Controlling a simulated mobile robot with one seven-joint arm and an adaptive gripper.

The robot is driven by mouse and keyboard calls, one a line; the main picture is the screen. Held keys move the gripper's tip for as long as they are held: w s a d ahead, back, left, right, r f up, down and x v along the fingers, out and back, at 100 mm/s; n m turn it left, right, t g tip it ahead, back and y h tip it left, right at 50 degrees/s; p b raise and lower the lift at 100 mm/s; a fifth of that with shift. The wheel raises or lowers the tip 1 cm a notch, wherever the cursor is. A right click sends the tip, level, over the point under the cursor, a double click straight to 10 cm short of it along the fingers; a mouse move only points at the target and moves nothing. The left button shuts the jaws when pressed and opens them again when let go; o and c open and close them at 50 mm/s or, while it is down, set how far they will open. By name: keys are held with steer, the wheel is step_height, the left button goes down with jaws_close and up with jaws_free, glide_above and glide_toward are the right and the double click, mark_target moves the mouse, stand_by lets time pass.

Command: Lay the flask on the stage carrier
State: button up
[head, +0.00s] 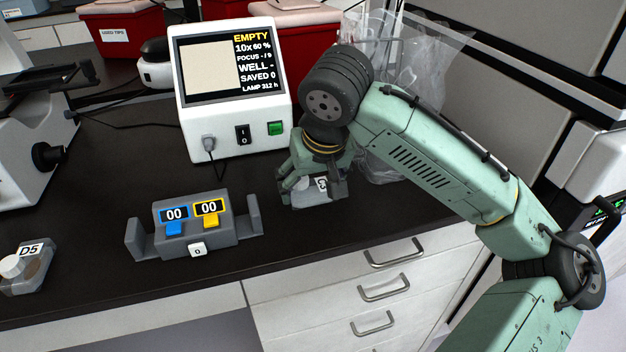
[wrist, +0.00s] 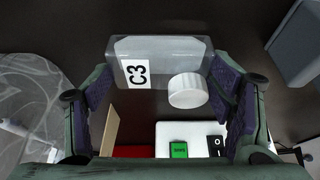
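A clear flask labelled C3 (head: 322,190) is low at the bench's front edge, right of the grey counter. In the wrist view the flask (wrist: 160,47) lies crosswise with its white cap toward the lower right. My gripper (head: 305,182) points down over it, one finger on each side; in the wrist view the fingertips are close to both flask ends, but I cannot tell whether they touch. I cannot tell whether the flask is lifted. A dark stage plate (head: 45,79) is on the white microscope (head: 22,140) at the far left; the carrier is not clearly seen.
A grey counter with two displays (head: 196,222) stands at the front middle. Another flask, labelled D5 (head: 27,267), lies at the front left. The white console (head: 235,100), reading EMPTY, stands behind. A clear plastic bag (head: 385,140) is behind my arm. Bench between microscope and counter is mostly clear.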

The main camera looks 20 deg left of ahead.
steer(key=o, duration=0.4)
steer(key=shift+o, duration=0.2)
